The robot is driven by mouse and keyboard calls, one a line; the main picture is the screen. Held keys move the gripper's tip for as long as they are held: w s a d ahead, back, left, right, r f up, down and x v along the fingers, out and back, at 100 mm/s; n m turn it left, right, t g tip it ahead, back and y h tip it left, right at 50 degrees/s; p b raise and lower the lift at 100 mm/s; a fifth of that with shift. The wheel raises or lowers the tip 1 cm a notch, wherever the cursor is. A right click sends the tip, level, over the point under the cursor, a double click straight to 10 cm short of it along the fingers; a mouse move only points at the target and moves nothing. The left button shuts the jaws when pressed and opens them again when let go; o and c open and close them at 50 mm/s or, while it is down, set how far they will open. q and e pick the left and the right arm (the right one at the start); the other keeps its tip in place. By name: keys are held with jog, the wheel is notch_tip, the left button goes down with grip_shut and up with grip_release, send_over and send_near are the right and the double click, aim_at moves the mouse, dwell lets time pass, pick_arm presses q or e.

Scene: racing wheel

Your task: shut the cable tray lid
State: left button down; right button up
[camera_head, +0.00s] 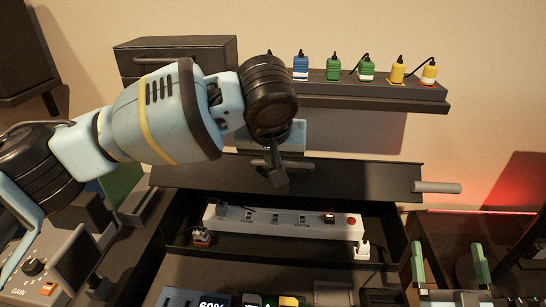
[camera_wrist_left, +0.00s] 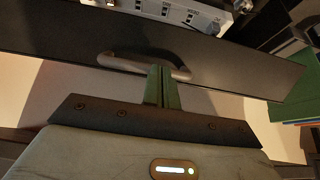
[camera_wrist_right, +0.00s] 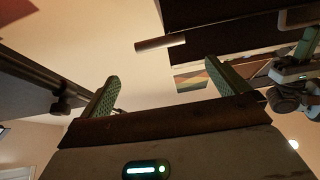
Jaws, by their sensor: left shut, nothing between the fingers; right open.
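The dark cable tray lid (camera_head: 355,183) stands raised behind the open tray (camera_head: 180,246). A white power strip (camera_head: 290,222) lies in the tray with plugs at its ends. My left gripper (camera_head: 277,180) is shut and empty at the middle of the lid. In the left wrist view its green fingers (camera_wrist_left: 163,88) lie at the lid's curved handle (camera_wrist_left: 125,63); I cannot tell whether they touch it. A grey rod (camera_head: 437,187) sticks out from the lid's right end. My right gripper (camera_head: 449,268) is open and empty, low at the right, apart from the lid.
A shelf (camera_head: 385,92) with several coloured plugs runs above the lid. A dark box (camera_head: 180,55) stands at the upper left. A control box with a GAIN knob (camera_head: 33,267) stands at the lower left. Devices line the front below the tray.

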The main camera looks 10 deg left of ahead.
pick_arm(q)
jog(key=shift+f, duration=0.1)
pick_arm(e)
jog(key=shift+s+f, duration=0.2)
jog(key=s+a+f+n+g+y, duration=0.3)
jog(key=s+a+f+g, duration=0.45)
jog(key=s+f, duration=0.6)
jog(key=s+f+m+g+h, duration=0.1)
jog(key=s+f+g, duration=0.8)
jog(key=s+f, duration=0.9)
jog(key=s+a, duration=0.1)
jog(key=s, duration=0.3)
jog(key=shift+f+m+h, duration=0.3)
jog(key=shift+h, duration=0.1)
jog(key=shift+r, duration=0.1)
